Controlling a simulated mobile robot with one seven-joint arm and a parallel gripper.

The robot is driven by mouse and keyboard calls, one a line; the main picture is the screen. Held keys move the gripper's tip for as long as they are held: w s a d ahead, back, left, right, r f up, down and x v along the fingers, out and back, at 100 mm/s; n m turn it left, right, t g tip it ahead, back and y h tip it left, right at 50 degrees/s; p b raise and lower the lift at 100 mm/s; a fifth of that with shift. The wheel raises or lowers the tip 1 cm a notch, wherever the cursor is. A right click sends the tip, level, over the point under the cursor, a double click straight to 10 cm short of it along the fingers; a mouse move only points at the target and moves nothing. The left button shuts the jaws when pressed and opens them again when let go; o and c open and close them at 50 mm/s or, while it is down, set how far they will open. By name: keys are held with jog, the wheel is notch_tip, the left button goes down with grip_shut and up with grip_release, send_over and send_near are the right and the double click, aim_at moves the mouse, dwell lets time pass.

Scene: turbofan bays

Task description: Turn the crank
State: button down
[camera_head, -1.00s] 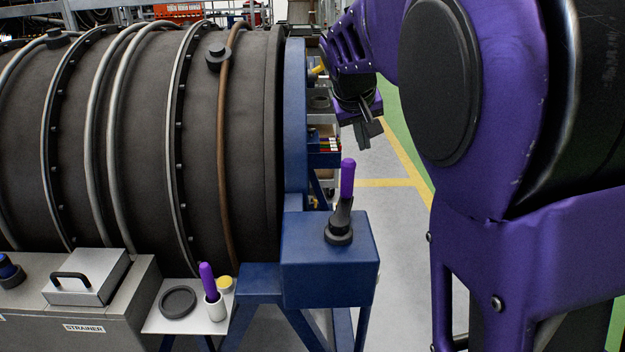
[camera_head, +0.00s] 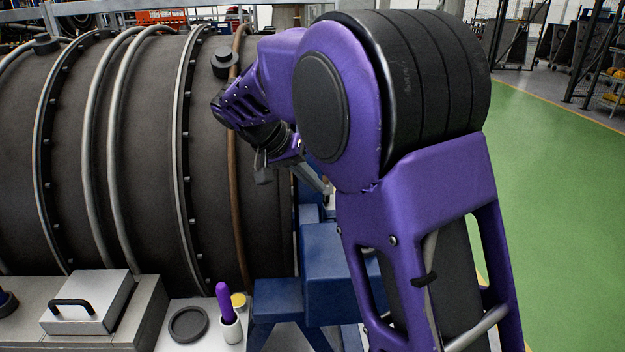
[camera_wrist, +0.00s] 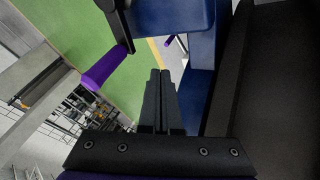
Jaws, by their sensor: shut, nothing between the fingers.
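The crank has a dark lever and a purple handle (camera_wrist: 104,68), seen at the left of the wrist view beside the blue box (camera_wrist: 172,18). In the head view the blue box (camera_head: 325,262) shows partly, and my arm hides the crank. My gripper (camera_wrist: 160,72) is shut and empty, its two dark fingers together. In the wrist view the handle lies to the left of the fingers, with a visible gap. In the head view my gripper (camera_head: 263,174) is in front of the dark engine casing, and its fingertips are hard to make out.
The large dark casing (camera_head: 140,150) fills the left, close to my gripper. A white shelf holds a black ring (camera_head: 188,324) and a white cup (camera_head: 230,328) with a purple-handled tool (camera_head: 223,300). A grey box (camera_head: 85,305) stands left. Green floor (camera_head: 550,190) is clear at right.

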jog(key=d+f, duration=0.5)
jog(key=d, duration=0.2)
jog(key=shift+w+d+f, duration=0.15)
jog(key=shift+d, duration=0.1)
jog(key=shift+w+d+m+g+b, duration=0.1)
jog(key=shift+d+m+g+b, duration=0.45)
jog(key=shift+d+m, duration=0.25)
jog(key=shift+a, duration=0.15)
